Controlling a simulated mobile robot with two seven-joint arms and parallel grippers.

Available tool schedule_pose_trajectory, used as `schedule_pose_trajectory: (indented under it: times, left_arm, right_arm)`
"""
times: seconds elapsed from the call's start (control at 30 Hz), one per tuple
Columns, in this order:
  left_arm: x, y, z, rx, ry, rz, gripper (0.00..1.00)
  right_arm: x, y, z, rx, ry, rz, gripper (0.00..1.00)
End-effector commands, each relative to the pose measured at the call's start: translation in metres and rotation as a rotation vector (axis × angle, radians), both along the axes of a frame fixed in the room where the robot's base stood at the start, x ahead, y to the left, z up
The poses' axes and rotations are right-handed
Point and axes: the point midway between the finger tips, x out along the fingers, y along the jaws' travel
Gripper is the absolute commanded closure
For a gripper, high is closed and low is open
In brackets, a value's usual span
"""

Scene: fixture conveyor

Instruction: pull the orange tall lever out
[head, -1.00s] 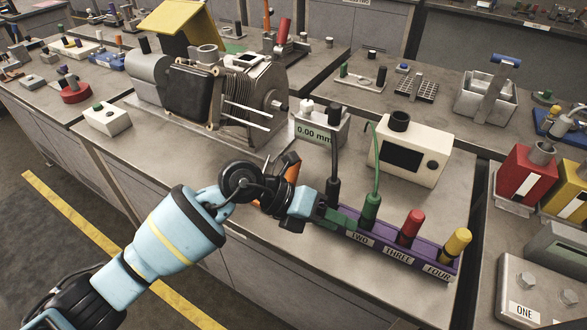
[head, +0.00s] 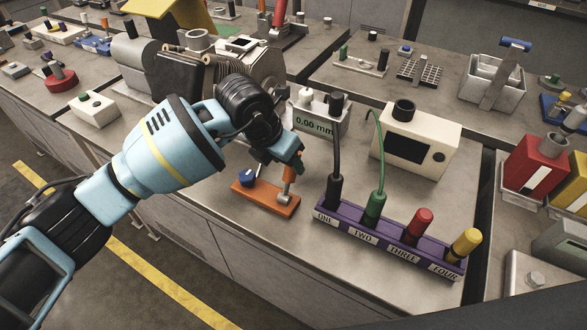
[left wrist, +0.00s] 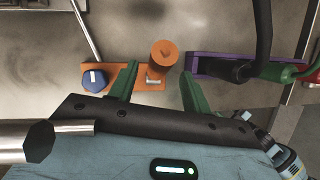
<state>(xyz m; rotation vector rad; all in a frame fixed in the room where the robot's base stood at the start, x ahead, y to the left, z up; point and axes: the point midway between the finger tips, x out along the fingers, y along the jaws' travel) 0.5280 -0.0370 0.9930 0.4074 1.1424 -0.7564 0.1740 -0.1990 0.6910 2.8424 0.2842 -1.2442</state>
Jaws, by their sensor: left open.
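The orange tall lever (head: 290,172) stands upright on an orange base plate (head: 262,197) that also carries a blue knob (head: 247,177). In the left wrist view I look down on the lever's round orange top (left wrist: 163,54). My left gripper (head: 288,150) is at the upper part of the lever, coming in from the left. Its green fingers (left wrist: 160,88) are apart, one on each side of the lever, with a gap to the right finger. My right gripper is in neither view.
A purple strip (head: 385,240) with several coloured plugs and cables stands right of the base plate. A white meter box (head: 413,140) and a 0.00 mm display (head: 318,122) stand behind. A grey machine (head: 185,70) is at the back left.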

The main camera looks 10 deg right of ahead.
Motion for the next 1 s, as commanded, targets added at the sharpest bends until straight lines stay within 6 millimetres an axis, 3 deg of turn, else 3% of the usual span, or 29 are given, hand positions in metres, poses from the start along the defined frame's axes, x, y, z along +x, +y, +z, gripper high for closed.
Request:
schedule_pose_trajectory:
  times: [0.3,0.77,1.0]
  left_arm:
    - [0.009,-0.015,-0.044,-0.001,0.004,0.001,0.51]
    - [0.012,-0.019,-0.054,-0.001,-0.001,0.0,0.51]
    - [0.012,-0.019,-0.053,-0.001,0.0,0.0,0.83]
  right_arm:
    - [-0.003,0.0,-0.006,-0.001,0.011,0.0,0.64]
    - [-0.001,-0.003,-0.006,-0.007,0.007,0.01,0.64]
    - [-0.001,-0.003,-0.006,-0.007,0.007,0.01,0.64]
